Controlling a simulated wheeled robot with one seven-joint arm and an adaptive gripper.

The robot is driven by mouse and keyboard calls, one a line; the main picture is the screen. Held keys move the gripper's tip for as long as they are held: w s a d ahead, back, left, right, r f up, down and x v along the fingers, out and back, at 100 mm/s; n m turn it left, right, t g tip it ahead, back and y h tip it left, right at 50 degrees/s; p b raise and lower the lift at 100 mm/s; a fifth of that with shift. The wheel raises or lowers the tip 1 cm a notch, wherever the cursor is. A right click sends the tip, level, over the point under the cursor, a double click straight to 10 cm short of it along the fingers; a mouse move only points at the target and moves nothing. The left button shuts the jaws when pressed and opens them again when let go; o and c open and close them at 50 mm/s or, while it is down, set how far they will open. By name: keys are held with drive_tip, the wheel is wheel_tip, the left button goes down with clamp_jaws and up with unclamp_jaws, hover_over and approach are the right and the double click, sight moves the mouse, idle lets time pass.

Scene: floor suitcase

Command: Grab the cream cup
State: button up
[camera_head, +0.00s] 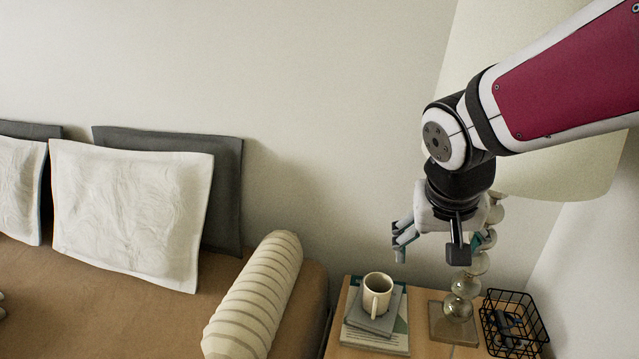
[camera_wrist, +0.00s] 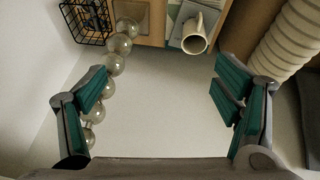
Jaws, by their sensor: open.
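The cream cup (camera_head: 377,293) stands upright on a small stack of books (camera_head: 394,330) on the bedside table, its handle towards the front. In the wrist view the cup (camera_wrist: 195,43) is near the top, beyond the fingertips and right of centre. My gripper (camera_head: 432,243) is open and empty, above the table and up to the right of the cup. In the wrist view the open teal-padded fingers (camera_wrist: 160,85) have only bare wall between them.
A lamp with a stacked glass-ball stem (camera_head: 461,285) stands right of the cup, close to my gripper. A black wire basket (camera_head: 513,325) is at the table's right. A striped bolster (camera_head: 254,300) lies on the bed at the left. The wall is close behind.

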drive_tip(key=m+b, duration=0.1)
drive_tip(key=b, duration=0.8)
hover_over(377, 294)
drive_tip(key=shift+y, duration=0.4)
drive_tip(key=f, duration=2)
drive_tip(key=shift+s+a+f, duration=0.15)
drive_tip(key=shift+s+f, duration=0.1)
drive_tip(key=shift+f, duration=0.15)
drive_tip(key=b+x, duration=0.5)
drive_tip(key=x, duration=0.8)
drive_tip(key=shift+w+f+b, duration=0.25)
drive_tip(key=shift+w+b, duration=0.05)
drive_tip(key=c, duration=1.3)
drive_tip(key=shift+o, duration=0.2)
drive_tip(key=shift+r, duration=0.1)
